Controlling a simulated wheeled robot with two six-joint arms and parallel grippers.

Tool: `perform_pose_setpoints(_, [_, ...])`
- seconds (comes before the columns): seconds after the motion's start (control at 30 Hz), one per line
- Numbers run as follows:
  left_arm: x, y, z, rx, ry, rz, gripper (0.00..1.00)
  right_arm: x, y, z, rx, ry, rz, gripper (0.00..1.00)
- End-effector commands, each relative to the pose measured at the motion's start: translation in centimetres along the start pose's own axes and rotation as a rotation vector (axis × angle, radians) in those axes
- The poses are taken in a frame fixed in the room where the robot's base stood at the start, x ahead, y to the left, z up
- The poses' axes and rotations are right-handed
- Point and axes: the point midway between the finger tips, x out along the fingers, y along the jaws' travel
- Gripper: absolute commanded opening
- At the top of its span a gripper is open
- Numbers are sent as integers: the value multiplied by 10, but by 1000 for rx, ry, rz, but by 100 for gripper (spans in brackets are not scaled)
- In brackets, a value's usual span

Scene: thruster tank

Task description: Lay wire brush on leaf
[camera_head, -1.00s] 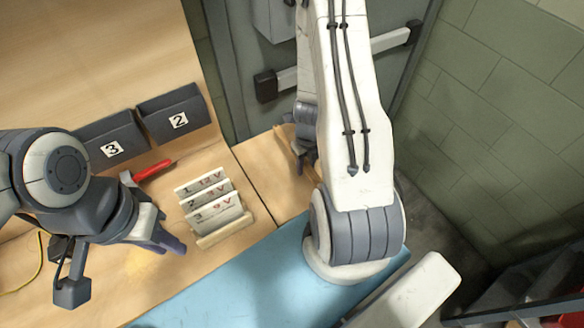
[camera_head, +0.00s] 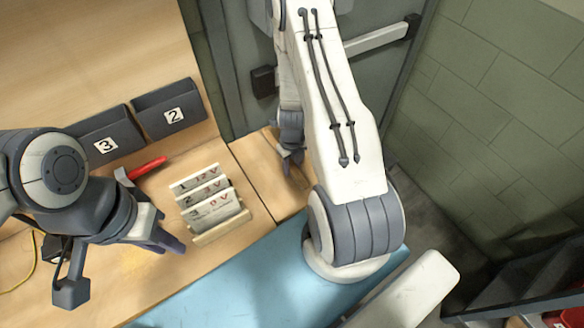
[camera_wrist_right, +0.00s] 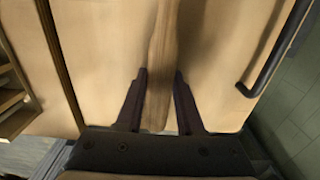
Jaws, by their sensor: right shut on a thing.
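The wire brush (camera_wrist_right: 163,50) shows in the right wrist view as a long wooden handle between my right fingers; its bristles cannot be made out. My right gripper (camera_wrist_right: 160,80) is shut on it. In the head view the right gripper (camera_head: 291,168) is over the wooden leaf (camera_head: 258,180), the panel right of the bench seam. The leaf also fills much of the wrist view (camera_wrist_right: 110,60). I cannot tell whether the brush touches the leaf. My left gripper (camera_head: 168,243) hangs over the bench at left, no object visible in it; its finger gap is unclear.
A wooden rack of voltage cards (camera_head: 220,232) stands left of the leaf. Bins 3 (camera_head: 104,147) and 2 (camera_head: 173,115) stand behind, with a red-handled tool (camera_head: 147,167) in front. A blue mat (camera_head: 230,290) lies in front. A black bar (camera_wrist_right: 270,65) borders the leaf.

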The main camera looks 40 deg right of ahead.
Motion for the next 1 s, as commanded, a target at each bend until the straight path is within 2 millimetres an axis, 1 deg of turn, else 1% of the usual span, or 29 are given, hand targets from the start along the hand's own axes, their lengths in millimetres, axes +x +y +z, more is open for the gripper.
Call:
perform_pose_setpoints(0.17, [4,0,0,0,0,0,27,4,0,0,0,0,0,0])
perform_pose_setpoints(0.2, [3,0,0,0,0,0,27,3,0,0,-1,0,0,44])
perform_pose_setpoints(0.27, [2,0,0,0,0,0,27,3,0,0,0,0,0,67])
perform_pose_setpoints(0.57, [2,0,0,0,0,0,27,2,0,0,0,0,0,67])
perform_pose_setpoints(0.67, [-2,0,0,0,0,0,27,-2,0,0,1,0,0,67])
perform_pose_setpoints(0.77, [-13,1,-1,2,0,0,27,-13,0,0,1,0,0,67])
perform_pose_setpoints(1.0, [-52,4,-3,8,0,0,27,-51,0,0,0,0,-1,67])
